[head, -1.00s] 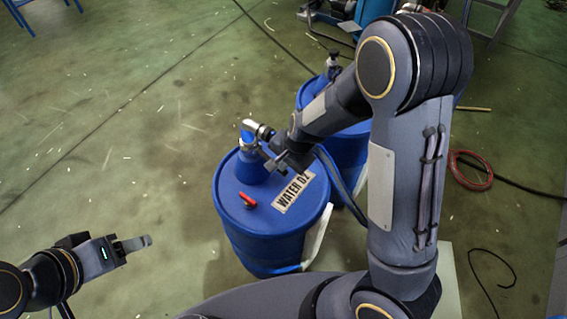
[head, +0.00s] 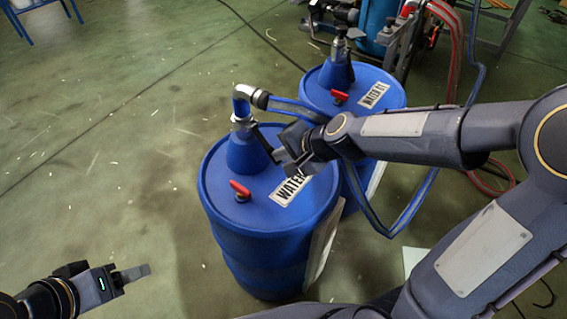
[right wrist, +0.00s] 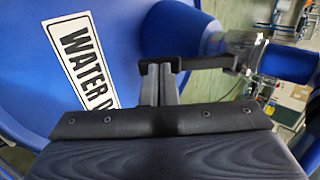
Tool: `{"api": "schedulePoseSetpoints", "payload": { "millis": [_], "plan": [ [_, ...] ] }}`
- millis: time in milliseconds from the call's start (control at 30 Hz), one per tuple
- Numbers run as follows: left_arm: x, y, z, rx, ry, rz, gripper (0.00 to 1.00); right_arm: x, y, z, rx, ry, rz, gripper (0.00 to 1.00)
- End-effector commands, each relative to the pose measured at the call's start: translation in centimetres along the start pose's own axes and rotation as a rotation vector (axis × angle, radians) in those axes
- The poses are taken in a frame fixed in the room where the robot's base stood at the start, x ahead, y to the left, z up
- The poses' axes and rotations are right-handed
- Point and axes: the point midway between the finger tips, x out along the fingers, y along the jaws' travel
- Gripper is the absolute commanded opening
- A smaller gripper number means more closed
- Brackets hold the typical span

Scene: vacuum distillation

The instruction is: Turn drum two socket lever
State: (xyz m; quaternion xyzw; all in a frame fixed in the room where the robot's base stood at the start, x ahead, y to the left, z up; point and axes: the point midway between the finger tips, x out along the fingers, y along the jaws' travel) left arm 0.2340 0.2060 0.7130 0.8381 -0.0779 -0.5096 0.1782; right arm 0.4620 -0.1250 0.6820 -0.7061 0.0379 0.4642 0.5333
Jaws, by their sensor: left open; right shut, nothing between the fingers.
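The nearer blue drum (head: 225,225) carries a partly covered WATER label and is drum two; the label also shows in the right wrist view (right wrist: 82,55). Its blue cone socket (head: 245,153) has a metal elbow and hose on top. A dark socket lever (head: 263,138) slants from the socket collar toward my right gripper (head: 279,157). In the right wrist view the lever (right wrist: 205,62) extends right from beside the shut, empty fingertips (right wrist: 159,70); whether they touch it I cannot tell. My left gripper (head: 136,272) is open over the floor at lower left, away from the drums.
A second blue drum (head: 388,98), labelled WATER 01, stands behind, with its own cone and red valve (head: 339,97). A red valve handle (head: 240,190) sits on drum two's lid. A blue hose (head: 372,215) loops beside my right arm. Floor at left is clear.

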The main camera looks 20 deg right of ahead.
Motion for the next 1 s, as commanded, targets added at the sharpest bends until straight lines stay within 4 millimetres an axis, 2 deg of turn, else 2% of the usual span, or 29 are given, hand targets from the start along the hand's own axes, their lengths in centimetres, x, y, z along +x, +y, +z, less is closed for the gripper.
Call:
{"api": "schedulePoseSetpoints", "payload": {
  "millis": [33, 500, 1000],
  "plan": [
    [0.8, -0.3, 0.4, 0.000, 0.000, 0.000, 0.57, 0.4, 0.4, -0.1, 0.003, 0.002, -0.015, 0.00],
    [3.5, -1.6, 1.8, 0.000, 0.000, 0.000, 0.57, 2.0, 0.8, 0.0, -0.001, -0.001, -0.031, 0.00],
    [4.2, -1.9, 2.1, 0.000, 0.000, 0.000, 0.57, 3.7, 0.8, 0.0, 0.001, 0.000, -0.030, 0.00]
  ]
}}
